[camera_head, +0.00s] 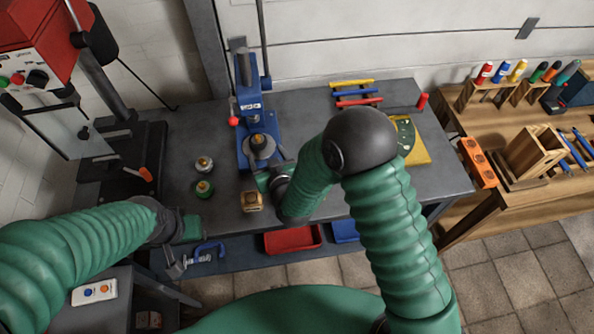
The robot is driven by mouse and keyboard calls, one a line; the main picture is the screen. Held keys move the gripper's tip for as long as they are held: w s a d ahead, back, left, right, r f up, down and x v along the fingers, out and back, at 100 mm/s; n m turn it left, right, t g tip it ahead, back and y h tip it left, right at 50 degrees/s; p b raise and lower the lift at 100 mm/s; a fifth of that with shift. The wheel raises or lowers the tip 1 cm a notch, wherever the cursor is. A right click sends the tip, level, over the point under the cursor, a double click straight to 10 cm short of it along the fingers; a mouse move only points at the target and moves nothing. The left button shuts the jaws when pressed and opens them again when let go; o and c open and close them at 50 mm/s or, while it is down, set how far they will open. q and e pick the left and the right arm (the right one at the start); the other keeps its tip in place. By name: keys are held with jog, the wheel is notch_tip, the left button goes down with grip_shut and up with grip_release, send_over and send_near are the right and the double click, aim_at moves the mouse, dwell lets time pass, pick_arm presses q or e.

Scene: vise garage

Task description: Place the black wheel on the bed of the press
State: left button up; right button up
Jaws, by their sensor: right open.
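A dark wheel (262,146) with a yellow-orange hub sits at the base of the blue press (248,112), on its bed below the column. My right gripper (270,175) is open just in front of the wheel, to its lower right. Whether a finger touches the wheel I cannot tell. My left gripper (183,240) is low at the left, in front of the table edge, away from the wheel; its jaws are unclear.
Coloured bars (357,92) lie behind. A red drill press (45,50) stands left. A red tray (292,240) is below.

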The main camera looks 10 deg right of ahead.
pick_arm(q)
jog(key=shift+w+a+f, duration=0.1)
jog(key=shift+w+a, duration=0.1)
jog(key=shift+a, duration=0.1)
pick_arm(e)
jog(key=s+d+r+m+g+h, duration=0.2)
jog(key=s+d+r+g, duration=0.2)
jog(key=s+d+g, duration=0.6)
jog(key=s+d, duration=0.9)
jog(key=s, duration=0.3)
jog(key=shift+r+g+h, duration=0.15)
jog(key=shift+g+h, duration=0.25)
pick_arm(q)
jog(key=shift+d, duration=0.1)
jog(key=shift+d, duration=0.3)
pick_arm(e)
jog(key=shift+w+d, duration=0.1)
jog(key=shift+d, duration=0.25)
pick_arm(q)
jog(key=shift+a, duration=0.25)
pick_arm(e)
jog(key=shift+a, duration=0.25)
